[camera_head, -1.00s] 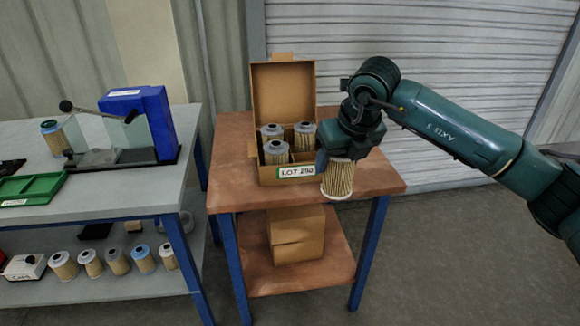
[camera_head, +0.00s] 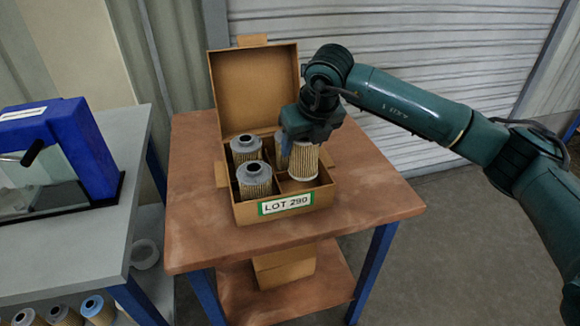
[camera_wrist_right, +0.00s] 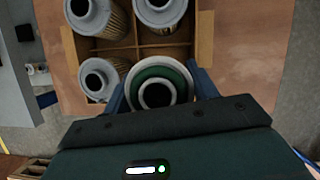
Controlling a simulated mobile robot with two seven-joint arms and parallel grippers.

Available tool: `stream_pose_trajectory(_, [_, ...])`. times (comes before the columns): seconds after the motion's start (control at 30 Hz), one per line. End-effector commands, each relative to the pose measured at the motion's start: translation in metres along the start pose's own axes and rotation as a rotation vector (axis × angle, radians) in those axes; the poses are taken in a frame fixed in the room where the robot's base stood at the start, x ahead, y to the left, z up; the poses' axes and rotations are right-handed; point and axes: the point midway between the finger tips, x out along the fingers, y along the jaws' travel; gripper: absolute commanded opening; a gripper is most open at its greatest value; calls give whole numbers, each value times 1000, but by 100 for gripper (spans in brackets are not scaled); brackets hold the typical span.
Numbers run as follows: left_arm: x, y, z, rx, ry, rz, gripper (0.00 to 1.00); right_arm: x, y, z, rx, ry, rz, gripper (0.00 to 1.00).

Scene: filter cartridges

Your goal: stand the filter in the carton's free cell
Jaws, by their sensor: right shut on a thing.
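The open cardboard carton (camera_head: 243,213) stands on the brown table with a divider inside. Two pleated filters with grey caps, one at back left (camera_head: 245,146) and one at front left (camera_head: 254,181), stand upright in it. A third (camera_head: 284,150) at back right is mostly hidden by my right gripper (camera_head: 302,148). That gripper is shut on a pleated filter (camera_head: 304,164), held upright over the front-right cell, which is free. In the right wrist view this filter shows a green ring (camera_wrist_right: 158,73) between the fingers. How deep its lower end sits is unclear. My left gripper is out of view.
The carton's raised lid (camera_head: 253,85) stands behind the cells. The brown table (camera_head: 375,200) is clear to the right. A grey bench (camera_head: 75,240) with a blue device (camera_head: 70,150) is at left. A closed carton (camera_head: 284,268) sits on the shelf below.

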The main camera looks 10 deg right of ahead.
Motion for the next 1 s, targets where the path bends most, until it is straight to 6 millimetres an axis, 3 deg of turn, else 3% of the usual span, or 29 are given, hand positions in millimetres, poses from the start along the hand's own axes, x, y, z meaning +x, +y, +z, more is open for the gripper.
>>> stream_pose_trajectory(0.1, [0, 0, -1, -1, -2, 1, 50, 18, 0, -8, 1, 1, 0, 33])
stream_pose_trajectory(0.5, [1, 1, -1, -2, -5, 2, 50, 58, 0, -24, 1, 1, 0, 33])
stream_pose_trajectory(0.87, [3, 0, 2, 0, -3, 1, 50, 65, 0, -26, 0, -2, 0, 33])
stream_pose_trajectory(0.9, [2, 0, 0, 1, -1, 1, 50, 64, 0, -26, 0, -1, 0, 60])
stream_pose_trajectory(1.0, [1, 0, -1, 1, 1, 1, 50, 63, 0, -26, 0, -1, 0, 67])
